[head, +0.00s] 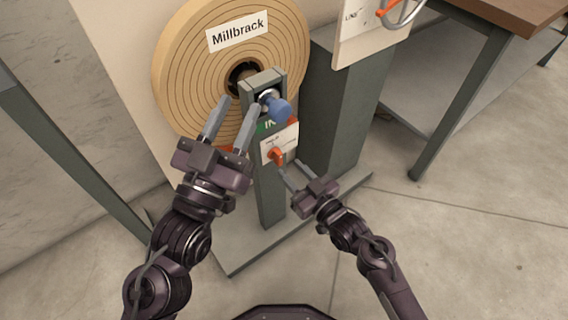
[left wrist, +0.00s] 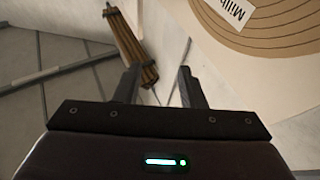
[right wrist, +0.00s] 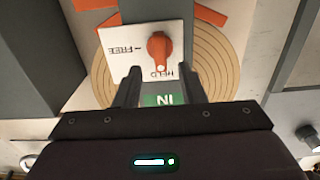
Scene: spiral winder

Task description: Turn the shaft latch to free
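The orange shaft latch (head: 277,155) sits on a white plate on the grey post, below the blue knob (head: 279,110) of the shaft. In the right wrist view the latch (right wrist: 160,46) has its white mark by the word HELD; FREE is printed on the plate (right wrist: 118,40) to the left. My right gripper (right wrist: 160,76) is open, its fingers short of the latch and either side of its line; it also shows in the head view (head: 289,167). My left gripper (head: 240,103) is open and empty in front of the spiral roll (head: 185,60); its fingers also show in the left wrist view (left wrist: 157,78).
The roll carries a Millbrack label (head: 238,32). A green IN sign (right wrist: 165,99) is beside the latch plate. A panel with a wheel handle (head: 400,12) and a workbench (head: 510,12) stand at the right. Brown rods (left wrist: 130,45) lie by the wall. The floor at right is clear.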

